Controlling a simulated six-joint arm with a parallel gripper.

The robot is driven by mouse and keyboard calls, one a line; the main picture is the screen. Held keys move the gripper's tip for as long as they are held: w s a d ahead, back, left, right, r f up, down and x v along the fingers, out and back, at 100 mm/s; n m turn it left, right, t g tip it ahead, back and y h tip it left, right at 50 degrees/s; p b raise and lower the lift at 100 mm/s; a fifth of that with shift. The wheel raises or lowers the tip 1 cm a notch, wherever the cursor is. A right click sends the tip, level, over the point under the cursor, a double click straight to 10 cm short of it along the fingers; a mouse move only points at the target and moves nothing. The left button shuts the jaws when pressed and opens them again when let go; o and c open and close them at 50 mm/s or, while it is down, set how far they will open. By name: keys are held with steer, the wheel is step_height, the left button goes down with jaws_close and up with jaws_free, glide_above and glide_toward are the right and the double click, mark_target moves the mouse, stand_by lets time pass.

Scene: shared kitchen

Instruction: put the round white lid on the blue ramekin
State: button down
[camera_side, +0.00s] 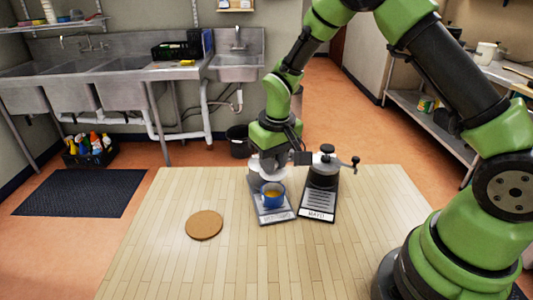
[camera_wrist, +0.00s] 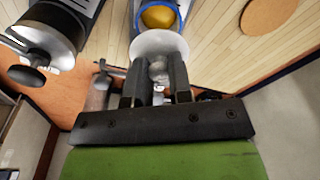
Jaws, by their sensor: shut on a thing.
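The blue ramekin (camera_side: 272,203) stands upright on a grey label card (camera_side: 278,216), with yellow-orange contents showing. It also shows at the top of the wrist view (camera_wrist: 182,10), uncovered. My gripper (camera_wrist: 156,88) is shut on the knob of the round white lid (camera_wrist: 158,42). The lid's disc lies just on my gripper's side of the ramekin in the wrist view. In the side view the lid (camera_side: 257,181) is behind the ramekin and partly hidden. I cannot tell whether lid and ramekin touch.
A dark hand-cranked grinder (camera_side: 323,172) stands right of the ramekin, on a card marked MAYO (camera_side: 317,209). A round cork mat (camera_side: 204,225) lies to the left on the wooden table (camera_side: 150,250). The table's front and left are otherwise clear.

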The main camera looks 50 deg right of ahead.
mark_target(273, 178)
steer(key=shift+f, duration=1.8)
steer(key=shift+f, duration=0.55)
steer(key=c, duration=1.3)
jaws_free()
steer(key=shift+s+a+r, duration=0.1)
steer(key=shift+s+r, duration=0.05)
steer(key=shift+r, duration=1.55)
steer(key=shift+s+r, duration=0.2)
steer(key=shift+r, duration=1.5)
steer(key=shift+s+a+r, duration=0.1)
steer(key=shift+s+r, duration=0.05)
steer(key=shift+r, duration=1.55)
steer(key=shift+s+r, duration=0.1)
steer(key=shift+r, duration=0.25)
